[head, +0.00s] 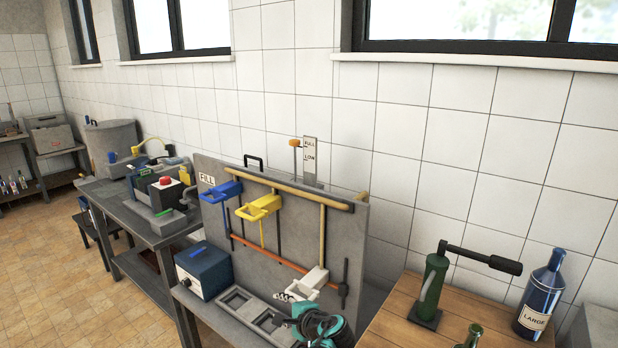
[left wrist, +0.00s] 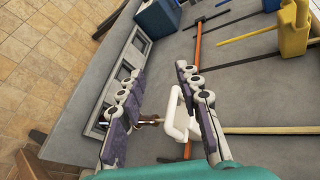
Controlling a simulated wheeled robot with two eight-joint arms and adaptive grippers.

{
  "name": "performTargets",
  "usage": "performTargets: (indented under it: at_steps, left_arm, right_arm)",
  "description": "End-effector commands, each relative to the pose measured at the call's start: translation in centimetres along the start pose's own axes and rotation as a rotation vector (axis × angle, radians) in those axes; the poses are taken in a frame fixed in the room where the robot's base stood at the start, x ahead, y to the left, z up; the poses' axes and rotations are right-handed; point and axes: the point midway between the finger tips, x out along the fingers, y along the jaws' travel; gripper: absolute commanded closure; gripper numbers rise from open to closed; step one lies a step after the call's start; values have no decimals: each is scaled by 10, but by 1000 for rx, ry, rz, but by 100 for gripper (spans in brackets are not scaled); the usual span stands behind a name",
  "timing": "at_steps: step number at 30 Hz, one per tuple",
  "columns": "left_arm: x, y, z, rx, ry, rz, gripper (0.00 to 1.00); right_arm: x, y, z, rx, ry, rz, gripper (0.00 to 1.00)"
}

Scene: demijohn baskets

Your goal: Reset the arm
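My left gripper (head: 308,308) is low in the middle of the head view, in front of the grey panel (head: 340,220). In the left wrist view its two fingers (left wrist: 158,75) stand apart, with purple pads and white rollers. A white loop-shaped handle (left wrist: 180,112) lies between them, close to the right finger; I cannot tell whether they touch. The white piece (head: 316,279) also shows in the head view, low on the panel, partly hidden by the gripper. My right gripper is not in view.
A blue bracket (head: 220,190) and a yellow bracket (head: 259,207) stick out of the panel. A blue box (head: 203,268) and a tray with recesses (head: 236,299) stand before it. At right, a wooden table (head: 395,328) holds a green bottle-like device with a black lever (head: 432,285) and a blue bottle (head: 540,292).

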Motion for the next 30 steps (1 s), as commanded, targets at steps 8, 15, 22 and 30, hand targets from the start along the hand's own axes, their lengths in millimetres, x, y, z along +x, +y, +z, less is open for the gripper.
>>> performTargets:
  at_steps: [8,15,22,30]
  left_arm:
    - [-40,23,122,-421,62,284,66]
    - [-98,74,194,-825,93,499,66]
    - [-148,127,226,-1190,109,661,66]
    - [-170,152,231,-1379,117,738,66]
  right_arm:
    - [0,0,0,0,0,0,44]
    - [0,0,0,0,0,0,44]
    - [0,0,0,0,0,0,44]
    - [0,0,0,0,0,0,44]
